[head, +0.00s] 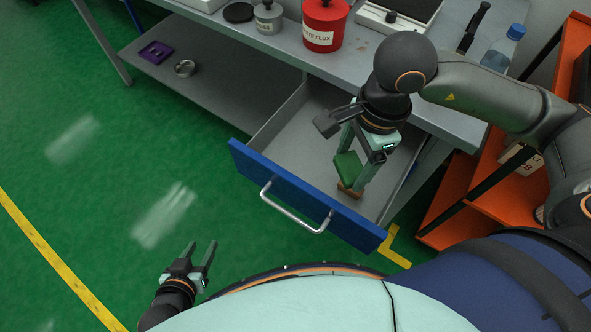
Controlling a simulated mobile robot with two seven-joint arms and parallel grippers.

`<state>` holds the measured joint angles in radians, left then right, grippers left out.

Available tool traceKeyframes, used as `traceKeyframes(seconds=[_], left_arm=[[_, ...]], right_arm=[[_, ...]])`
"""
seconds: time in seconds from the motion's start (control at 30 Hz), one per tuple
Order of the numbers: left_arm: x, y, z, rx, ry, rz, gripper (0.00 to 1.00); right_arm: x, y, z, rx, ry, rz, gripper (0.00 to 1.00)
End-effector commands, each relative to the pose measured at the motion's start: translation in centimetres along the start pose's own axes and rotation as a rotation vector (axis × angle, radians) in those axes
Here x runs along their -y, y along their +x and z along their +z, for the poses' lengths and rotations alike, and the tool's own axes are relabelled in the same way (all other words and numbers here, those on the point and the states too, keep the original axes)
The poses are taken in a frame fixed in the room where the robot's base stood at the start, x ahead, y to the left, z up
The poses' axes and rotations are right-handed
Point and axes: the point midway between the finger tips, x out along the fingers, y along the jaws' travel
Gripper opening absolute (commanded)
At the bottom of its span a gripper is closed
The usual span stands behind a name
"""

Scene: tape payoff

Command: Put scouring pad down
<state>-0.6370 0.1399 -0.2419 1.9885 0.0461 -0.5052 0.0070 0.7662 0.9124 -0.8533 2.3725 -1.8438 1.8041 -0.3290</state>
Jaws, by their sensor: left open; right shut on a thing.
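A green scouring pad (348,168) is at the fingers of my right gripper (352,178), inside the open drawer (297,130). The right gripper points down and is shut on the pad. A small brown piece (349,190) shows just below the pad at the fingertips; I cannot tell whether it is part of the gripper or lies in the drawer. I cannot tell whether the pad touches the drawer floor. My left gripper (202,255) is open and empty, low over the green floor, left of the drawer.
The drawer has a blue front (300,197) with a metal handle (297,208). On the grey bench (290,47) stand a red pot (323,25), a grey tin (268,17) and a bottle (503,47). A purple tray (155,53) lies on the lower shelf. An orange shelf unit (455,190) stands right.

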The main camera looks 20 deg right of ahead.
Motion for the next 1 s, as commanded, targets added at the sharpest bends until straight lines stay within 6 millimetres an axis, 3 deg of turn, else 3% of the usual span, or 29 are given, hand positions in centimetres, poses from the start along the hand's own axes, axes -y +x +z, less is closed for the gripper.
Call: traceKeyframes(seconds=[0.23,0.63,0.8,1.0], left_arm=[[-0.1,0.6,0.5,-0.002,0.002,0.004,0.50],[0.0,0.4,0.4,0.000,0.001,0.001,0.50],[-0.1,0.7,0.6,0.000,0.001,0.004,0.50],[-0.1,0.7,0.6,0.000,0.001,0.006,0.50]], right_arm=[[0.3,1.4,0.3,0.010,0.126,-0.012,0.24],[7.9,5.5,3.6,0.010,0.126,-0.011,0.24],[10.2,9.1,4.2,0.009,0.127,-0.009,0.24],[11.6,10.8,4.6,0.008,0.125,-0.012,0.24]])
